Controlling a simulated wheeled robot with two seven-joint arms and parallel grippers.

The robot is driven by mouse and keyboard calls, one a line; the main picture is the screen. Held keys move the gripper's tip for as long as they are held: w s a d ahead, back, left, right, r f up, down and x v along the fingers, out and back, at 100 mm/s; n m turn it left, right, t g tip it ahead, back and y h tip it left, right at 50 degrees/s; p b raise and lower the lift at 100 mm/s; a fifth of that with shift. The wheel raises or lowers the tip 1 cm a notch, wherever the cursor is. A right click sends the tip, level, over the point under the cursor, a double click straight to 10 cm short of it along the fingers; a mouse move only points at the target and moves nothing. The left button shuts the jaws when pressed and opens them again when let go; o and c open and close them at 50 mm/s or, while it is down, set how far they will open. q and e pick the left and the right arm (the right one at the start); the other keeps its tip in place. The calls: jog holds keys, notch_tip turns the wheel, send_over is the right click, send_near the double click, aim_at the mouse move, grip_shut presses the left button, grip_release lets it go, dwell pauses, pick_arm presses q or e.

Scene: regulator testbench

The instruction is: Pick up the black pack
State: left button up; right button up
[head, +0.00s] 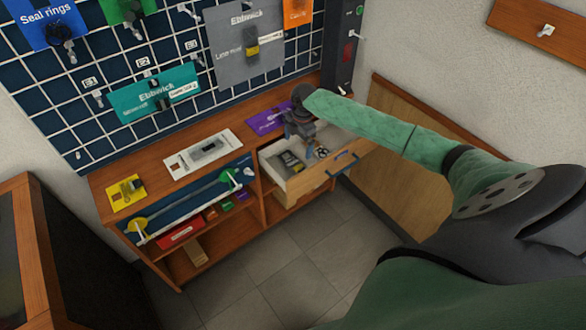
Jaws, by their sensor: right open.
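A small dark pack (290,162) lies in the open drawer (283,194), toward its left side. It looks black to dark grey, and I cannot make out its details. My right gripper (313,142) reaches in from the right and points down over the back of the drawer. It is open, just right of and behind the dark pack, and appears apart from it. Small dark round parts (321,153) lie in the drawer to the right of the pack. My left gripper is not in view.
A gridded panel stands behind; the floor is clear.

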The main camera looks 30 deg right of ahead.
aim_at(296, 163)
jog(key=shift+s+f+b, duration=0.1)
jog(key=shift+f+b, duration=0.6)
jog(key=shift+f, duration=0.2)
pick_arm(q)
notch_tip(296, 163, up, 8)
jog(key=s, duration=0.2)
pick_arm(e)
jog(key=shift+f, duration=0.35)
notch_tip(296, 163, down, 2)
jog(key=shift+a+p, duration=0.15)
jog(key=shift+p, duration=0.2)
notch_tip(296, 163, down, 4)
jog(key=shift+a+f+p, duration=0.1)
jog(key=shift+f+p, duration=0.1)
jog(key=shift+p, duration=0.65)
jog(key=shift+f, duration=0.45)
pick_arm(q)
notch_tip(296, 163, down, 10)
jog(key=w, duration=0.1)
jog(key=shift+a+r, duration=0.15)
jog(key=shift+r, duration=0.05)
pick_arm(e)
jog(key=c, duration=0.9)
